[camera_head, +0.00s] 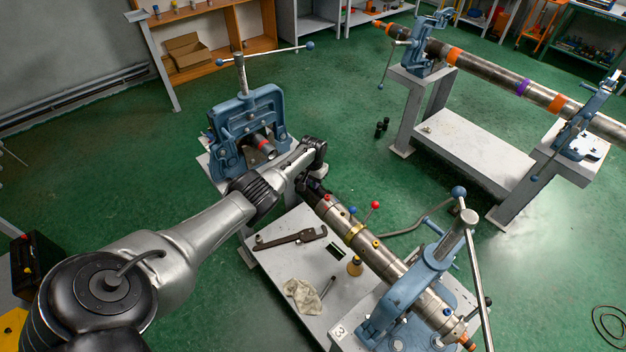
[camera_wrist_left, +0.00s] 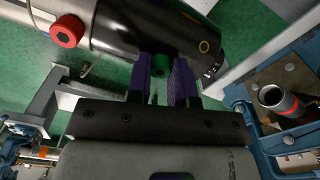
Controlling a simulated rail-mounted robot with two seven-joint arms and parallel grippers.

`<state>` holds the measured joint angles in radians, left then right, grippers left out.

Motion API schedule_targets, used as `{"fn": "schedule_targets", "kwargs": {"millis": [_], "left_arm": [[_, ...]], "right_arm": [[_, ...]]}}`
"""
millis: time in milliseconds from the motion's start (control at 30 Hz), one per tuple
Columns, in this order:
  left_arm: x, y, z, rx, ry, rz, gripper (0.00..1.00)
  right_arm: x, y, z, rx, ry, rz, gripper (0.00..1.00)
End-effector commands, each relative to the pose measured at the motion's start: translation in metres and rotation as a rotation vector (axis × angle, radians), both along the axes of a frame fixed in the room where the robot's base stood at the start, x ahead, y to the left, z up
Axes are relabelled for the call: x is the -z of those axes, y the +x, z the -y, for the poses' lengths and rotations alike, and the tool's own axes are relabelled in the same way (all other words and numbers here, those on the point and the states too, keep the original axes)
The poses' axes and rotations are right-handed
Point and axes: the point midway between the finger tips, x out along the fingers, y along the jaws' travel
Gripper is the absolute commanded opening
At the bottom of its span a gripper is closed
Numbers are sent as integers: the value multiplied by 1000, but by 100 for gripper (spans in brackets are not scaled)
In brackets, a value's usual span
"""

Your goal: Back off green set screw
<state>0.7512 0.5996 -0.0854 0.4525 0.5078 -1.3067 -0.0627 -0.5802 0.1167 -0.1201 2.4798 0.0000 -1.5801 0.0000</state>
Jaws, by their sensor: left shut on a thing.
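The green set screw (camera_wrist_left: 160,66) sits on the underside edge of the dark end section of the pipe (camera_wrist_left: 170,25) in the left wrist view. My left gripper (camera_wrist_left: 163,80) has its two purple-padded fingers on either side of the screw, shut on it. In the head view my left gripper (camera_head: 308,186) is at the dark upper-left end of the steel pipe (camera_head: 385,262), and the arm hides the screw there. A red set screw (camera_wrist_left: 67,31) stands out from the pipe to the left of the gripper. My right gripper is not seen.
A blue vise (camera_head: 400,300) holds the pipe's lower end. Another blue vise (camera_head: 247,110) with a short red-banded pipe (camera_head: 263,146) stands close behind my left arm. A wrench (camera_head: 292,238), a rag (camera_head: 302,296) and a brass cone (camera_head: 355,266) lie on the bench below.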

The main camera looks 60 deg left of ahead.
Motion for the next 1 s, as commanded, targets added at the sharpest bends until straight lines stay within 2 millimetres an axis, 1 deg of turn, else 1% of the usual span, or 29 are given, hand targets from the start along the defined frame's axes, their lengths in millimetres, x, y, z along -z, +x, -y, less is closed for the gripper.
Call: {"fn": "schedule_targets", "kwargs": {"millis": [700,1000], "left_arm": [[3,-2,1,-678,0,-3,0],[3,-1,1,-932,-1,-3,0]], "right_arm": [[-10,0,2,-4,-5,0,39],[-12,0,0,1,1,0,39]]}}
